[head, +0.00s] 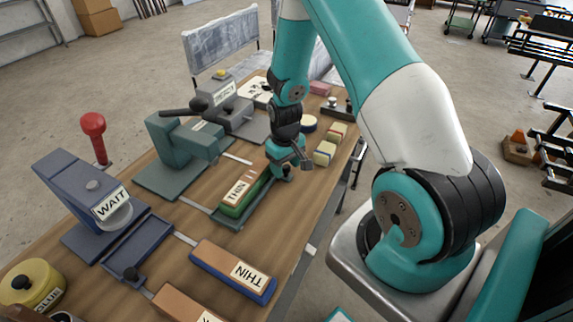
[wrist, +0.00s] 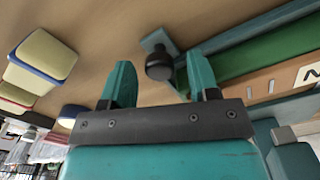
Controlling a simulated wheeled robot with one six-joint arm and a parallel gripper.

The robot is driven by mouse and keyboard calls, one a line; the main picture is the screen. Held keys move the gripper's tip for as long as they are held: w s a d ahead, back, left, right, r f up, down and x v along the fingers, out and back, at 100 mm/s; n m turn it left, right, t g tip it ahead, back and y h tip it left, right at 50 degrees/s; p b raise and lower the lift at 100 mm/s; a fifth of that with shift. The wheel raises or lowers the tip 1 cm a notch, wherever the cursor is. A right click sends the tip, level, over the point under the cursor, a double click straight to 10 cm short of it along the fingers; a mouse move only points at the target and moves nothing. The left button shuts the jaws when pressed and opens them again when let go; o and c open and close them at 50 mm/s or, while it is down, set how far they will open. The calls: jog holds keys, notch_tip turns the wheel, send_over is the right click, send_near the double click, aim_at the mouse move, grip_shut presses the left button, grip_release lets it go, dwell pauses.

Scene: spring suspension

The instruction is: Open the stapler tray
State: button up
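A dark green tray (head: 231,226) lies on the bench, with a green and tan block labelled THIN (head: 240,194) in it. I cannot tell for certain that it is the stapler tray. My gripper (head: 285,172) is low at the tray's far right end. In the wrist view my gripper (wrist: 162,80) is open, its fingers apart. A black knob (wrist: 159,66) on a grey end plate (wrist: 154,40) shows between and just beyond the fingertips. I cannot tell whether they touch it. The gripper hides this knob in the head view.
A green press (head: 180,150) stands left of the tray. A blue machine marked WAIT (head: 95,200) has a blue tray (head: 138,248) with a black knob. An orange and blue THIN block (head: 232,270) lies in front. Small yellow blocks (head: 325,153) sit right of my gripper.

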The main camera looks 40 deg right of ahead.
notch_tip(320, 180, up, 17)
jog(key=b, duration=0.1)
jog(key=shift+r, duration=0.2)
dwell(0.4)
jog(key=shift+a, duration=0.1)
dwell(0.3)
jog(key=s+a+r+n+y, duration=0.1)
jog(key=s+a+r+n, duration=0.15)
jog(key=a, duration=0.45)
jog(key=s+a+r+n+y, duration=0.1)
jog(key=s+a+r, duration=0.1)
jog(key=a+r, duration=0.3)
jog(key=s+a+r+n+y, duration=0.1)
jog(key=s+a+r+n, duration=0.1)
jog(key=s+a, duration=0.4)
jog(key=s+a+r+n+y, duration=0.1)
jog(key=s+a+n, duration=0.1)
jog(key=s+a, duration=0.5)
jog(key=shift+s+a+r, duration=0.2)
jog(key=shift+s+r, duration=0.15)
jog(key=shift+s, duration=0.65)
